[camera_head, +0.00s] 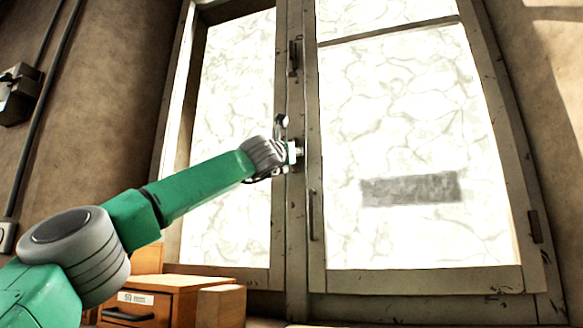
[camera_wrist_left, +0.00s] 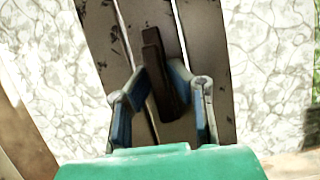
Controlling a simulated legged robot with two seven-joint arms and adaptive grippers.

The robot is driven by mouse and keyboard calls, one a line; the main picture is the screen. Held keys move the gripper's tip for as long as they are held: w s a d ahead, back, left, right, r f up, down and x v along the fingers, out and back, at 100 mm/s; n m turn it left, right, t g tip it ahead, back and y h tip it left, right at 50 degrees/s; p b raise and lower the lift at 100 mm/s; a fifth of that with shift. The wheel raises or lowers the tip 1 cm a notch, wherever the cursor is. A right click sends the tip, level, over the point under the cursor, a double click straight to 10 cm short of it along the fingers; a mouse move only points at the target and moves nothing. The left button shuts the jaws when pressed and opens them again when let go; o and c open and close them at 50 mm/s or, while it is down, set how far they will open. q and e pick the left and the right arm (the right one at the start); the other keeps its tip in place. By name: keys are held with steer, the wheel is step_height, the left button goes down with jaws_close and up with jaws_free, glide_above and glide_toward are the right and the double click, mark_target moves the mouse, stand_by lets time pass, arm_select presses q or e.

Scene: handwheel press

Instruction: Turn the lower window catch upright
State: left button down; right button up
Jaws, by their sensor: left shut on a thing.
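The lower window catch (camera_wrist_left: 158,72) is a dark brown bar on the window's centre post. In the left wrist view it lies between my left gripper's two blue-padded fingers (camera_wrist_left: 163,82), which are shut on it. The bar runs roughly in line with the post's seams there. In the head view my left gripper (camera_head: 291,153) is at the centre post and hides most of the lower catch. The upper catch (camera_head: 293,58) is a dark upright bar higher on the same post, clear of the gripper. My right gripper is not in view.
The window's right sash (camera_head: 313,255) has a slim vertical handle (camera_head: 313,215) below the gripper and a grey patch (camera_head: 411,189) on its pane. A wooden drawer box (camera_head: 180,283) stands below my left arm. A grey wall box (camera_head: 17,93) is at far left.

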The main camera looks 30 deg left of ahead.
arm_select(q)
steer(key=shift+d+f+n+y, duration=0.15)
steer(key=shift+n+y, duration=0.25)
steer(key=shift+n, duration=0.2)
steer(key=c, duration=1.6)
jaws_free()
steer(key=shift+o, duration=0.2)
steer(key=shift+s, duration=0.15)
steer(key=v, duration=1.2)
